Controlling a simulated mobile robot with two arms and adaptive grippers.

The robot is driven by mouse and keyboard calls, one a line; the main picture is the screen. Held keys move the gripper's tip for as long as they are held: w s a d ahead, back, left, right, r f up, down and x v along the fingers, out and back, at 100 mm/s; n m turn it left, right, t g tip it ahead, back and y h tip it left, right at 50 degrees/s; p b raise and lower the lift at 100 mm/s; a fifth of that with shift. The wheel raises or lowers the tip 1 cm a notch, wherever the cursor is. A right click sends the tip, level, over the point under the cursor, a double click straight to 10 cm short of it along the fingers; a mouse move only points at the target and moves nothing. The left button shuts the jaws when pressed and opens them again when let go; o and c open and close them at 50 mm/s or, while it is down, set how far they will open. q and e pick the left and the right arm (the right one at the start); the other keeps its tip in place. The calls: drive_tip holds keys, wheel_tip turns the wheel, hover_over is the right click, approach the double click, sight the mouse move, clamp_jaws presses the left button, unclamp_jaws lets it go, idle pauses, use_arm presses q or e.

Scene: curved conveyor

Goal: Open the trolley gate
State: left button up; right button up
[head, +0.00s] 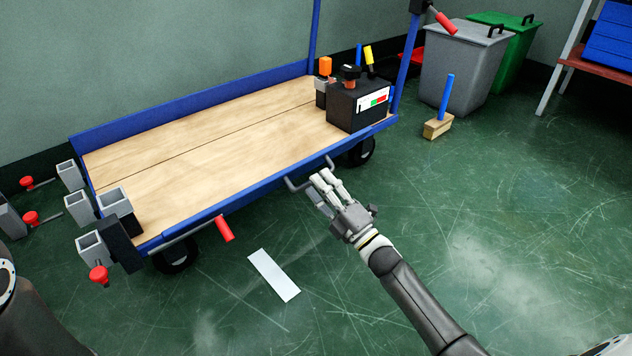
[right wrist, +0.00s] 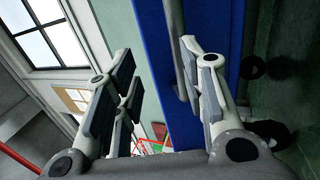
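The trolley (head: 200,152) has a wooden deck and a blue frame, and its near long side faces me. A grey bar handle (head: 294,186) sticks out of that near side, close to the middle. My right gripper (head: 319,187) is at this handle, its fingers pointing to the trolley and partly covering it. In the right wrist view the fingers (right wrist: 160,100) are spread apart and hold nothing. The blue side (right wrist: 158,65) and a grey bar (right wrist: 182,75) show between and beside them, the bar close to the right finger. Contact is unclear. My left gripper is out of view.
A black box (head: 345,108) with tools stands on the deck's right end. A red-handled lever (head: 225,229) sits at the near left corner. Grey square sockets (head: 88,246) with red knobs stand at left. A white strip (head: 273,275) lies on the open green floor.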

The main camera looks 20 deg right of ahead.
drive_tip(key=p+v, duration=0.1)
drive_tip(key=v, duration=0.8)
drive_tip(key=shift+f, duration=0.45)
idle(0.5)
